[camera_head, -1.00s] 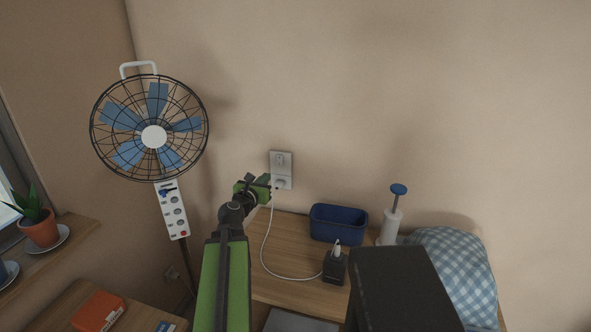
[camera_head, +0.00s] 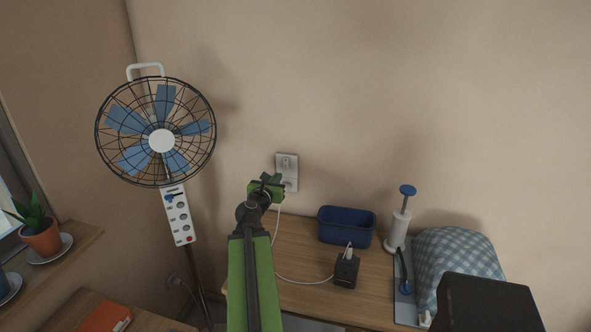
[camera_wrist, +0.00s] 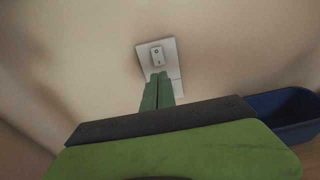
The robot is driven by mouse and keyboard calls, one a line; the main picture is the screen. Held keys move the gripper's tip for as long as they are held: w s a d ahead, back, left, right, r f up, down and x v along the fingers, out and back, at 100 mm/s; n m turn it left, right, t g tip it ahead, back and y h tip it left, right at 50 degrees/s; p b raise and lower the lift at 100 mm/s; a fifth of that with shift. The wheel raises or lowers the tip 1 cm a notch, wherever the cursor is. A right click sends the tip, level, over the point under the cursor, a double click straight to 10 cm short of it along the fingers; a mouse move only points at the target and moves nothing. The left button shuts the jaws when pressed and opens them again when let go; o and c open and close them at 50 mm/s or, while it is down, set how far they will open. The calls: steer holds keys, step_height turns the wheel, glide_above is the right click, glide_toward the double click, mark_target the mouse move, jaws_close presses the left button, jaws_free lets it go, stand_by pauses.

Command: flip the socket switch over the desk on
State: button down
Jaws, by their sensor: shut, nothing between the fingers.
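The socket plate (camera_head: 291,184) is a pale upright panel on the wall above the desk. Its switch (camera_head: 286,162) is a small rocker in the upper half. In the wrist view the switch (camera_wrist: 157,57) shows just beyond my fingertips, and the plate (camera_wrist: 144,47) shows around it. My gripper (camera_head: 272,180) is shut and empty, just in front of the plate and below the switch. In the wrist view its green fingers (camera_wrist: 158,78) are together and cover the lower part of the plate. I cannot tell whether they touch the plate.
The desk (camera_head: 302,256) holds a blue bin (camera_head: 346,229), a black charger block (camera_head: 346,270) with a white cable, a white pump bottle (camera_head: 398,230) and a checked cloth bundle (camera_head: 458,262). A standing fan (camera_head: 160,140) is to the left.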

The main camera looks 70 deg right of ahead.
mark_target(286, 167)
steer(key=d, duration=0.5)
steer(key=d+f+b, duration=0.1)
steer(key=d, duration=0.1)
steer(key=shift+w+d, duration=0.1)
steer(key=shift+d, duration=0.1)
steer(key=shift+w+d, duration=0.15)
steer(key=shift+d, duration=0.15)
